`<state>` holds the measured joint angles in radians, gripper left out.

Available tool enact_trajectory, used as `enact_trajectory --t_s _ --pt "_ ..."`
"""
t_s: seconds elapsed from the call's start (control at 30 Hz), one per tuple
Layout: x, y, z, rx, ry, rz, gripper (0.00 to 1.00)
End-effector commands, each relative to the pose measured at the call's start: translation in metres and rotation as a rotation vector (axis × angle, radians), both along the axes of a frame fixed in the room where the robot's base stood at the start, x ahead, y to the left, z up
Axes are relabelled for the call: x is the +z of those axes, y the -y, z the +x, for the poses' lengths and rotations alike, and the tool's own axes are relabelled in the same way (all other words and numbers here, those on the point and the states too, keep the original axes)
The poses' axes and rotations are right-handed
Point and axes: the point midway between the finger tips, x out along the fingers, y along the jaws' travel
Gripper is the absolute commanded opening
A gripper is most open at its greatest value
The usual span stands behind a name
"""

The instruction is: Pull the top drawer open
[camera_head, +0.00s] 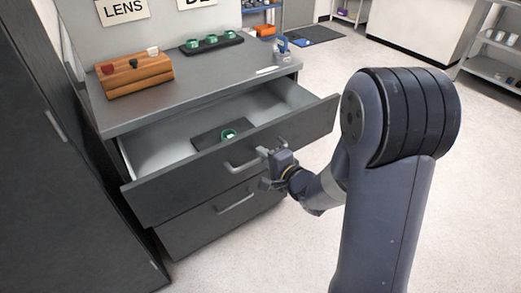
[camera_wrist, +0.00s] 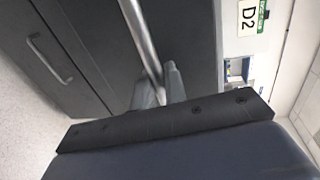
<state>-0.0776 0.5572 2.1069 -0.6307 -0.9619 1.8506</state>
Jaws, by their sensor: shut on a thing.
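The top drawer (camera_head: 165,198) of the dark grey cabinet is pulled out, and its pale inside shows in the head view. A dark pad with a green ring-shaped item (camera_head: 229,134) lies in it. My gripper (camera_head: 268,156) is at the right part of the drawer's bar handle (camera_head: 238,167). In the wrist view my gripper's fingers (camera_wrist: 158,84) are shut on the handle (camera_wrist: 140,33), one on each side of the bar. The fingertips are partly hidden in the head view.
The lower drawer (camera_head: 190,237) is shut below, with its own handle (camera_head: 236,204). A wooden block (camera_head: 135,76) and a black tray with green rings (camera_head: 212,43) stand on the cabinet top. A tall dark cabinet (camera_head: 50,180) is close at left. The floor at right is clear.

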Motion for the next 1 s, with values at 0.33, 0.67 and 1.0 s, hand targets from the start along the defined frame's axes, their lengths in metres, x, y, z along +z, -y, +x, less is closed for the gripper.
enact_trajectory --t_s 0.33,0.67,1.0 --pt "0.0 0.03 -0.043 -0.003 -0.001 0.0 0.0" --pt "0.0 0.038 -0.055 -0.001 0.0 0.0 0.0" --pt "0.0 0.037 -0.055 0.0 0.0 0.0 0.16"
